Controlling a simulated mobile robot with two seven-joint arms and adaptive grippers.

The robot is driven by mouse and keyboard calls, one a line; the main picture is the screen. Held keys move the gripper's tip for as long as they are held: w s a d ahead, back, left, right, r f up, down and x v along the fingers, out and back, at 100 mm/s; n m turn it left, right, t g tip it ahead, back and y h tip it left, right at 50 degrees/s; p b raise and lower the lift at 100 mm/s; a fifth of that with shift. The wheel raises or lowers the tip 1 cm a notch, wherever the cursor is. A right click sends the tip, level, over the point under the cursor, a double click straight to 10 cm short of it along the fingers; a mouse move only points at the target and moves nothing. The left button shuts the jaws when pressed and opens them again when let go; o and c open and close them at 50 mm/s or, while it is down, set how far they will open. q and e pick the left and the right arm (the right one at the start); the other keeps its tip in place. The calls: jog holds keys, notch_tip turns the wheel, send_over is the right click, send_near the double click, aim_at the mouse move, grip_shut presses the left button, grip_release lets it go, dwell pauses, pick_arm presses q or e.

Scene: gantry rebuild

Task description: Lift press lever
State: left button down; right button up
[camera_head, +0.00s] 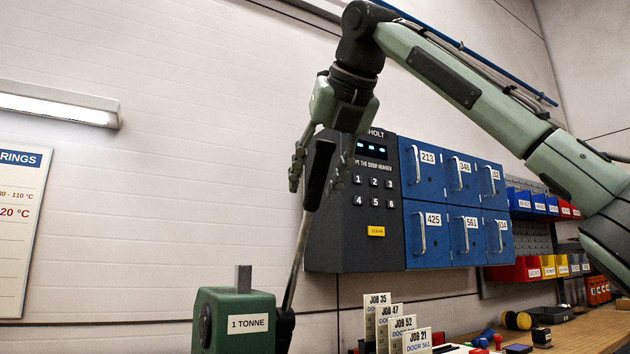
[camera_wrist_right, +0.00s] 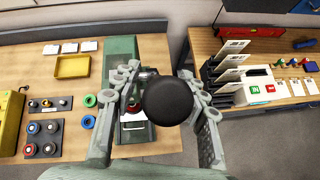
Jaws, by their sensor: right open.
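The green press (camera_head: 237,318), labelled "1 TONNE", stands at the bottom of the head view. Its lever (camera_head: 297,250) rises from the press's right side, tilted slightly right, to a black grip (camera_head: 318,173). My right gripper (camera_head: 319,172) points down at the grip, with its fingers apart on either side of it. In the right wrist view, the grip's round black end (camera_wrist_right: 167,101) shows between the open fingers and hides part of the green press (camera_wrist_right: 122,52). Whether a finger touches the grip, I cannot tell. My left gripper is not in view.
A blue locker bank (camera_head: 452,205) with a dark keypad panel (camera_head: 372,235) is on the wall behind. Job cards (camera_head: 417,341) stand right of the press. In the wrist view, a yellow tray (camera_wrist_right: 72,67) and small parts lie on the left bench.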

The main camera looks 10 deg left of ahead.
jog(key=v, duration=1.1)
jog(key=shift+s+r, duration=0.2)
jog(key=shift+s, duration=0.05)
jog(key=shift+d, duration=0.1)
jog(key=shift+f, duration=0.1)
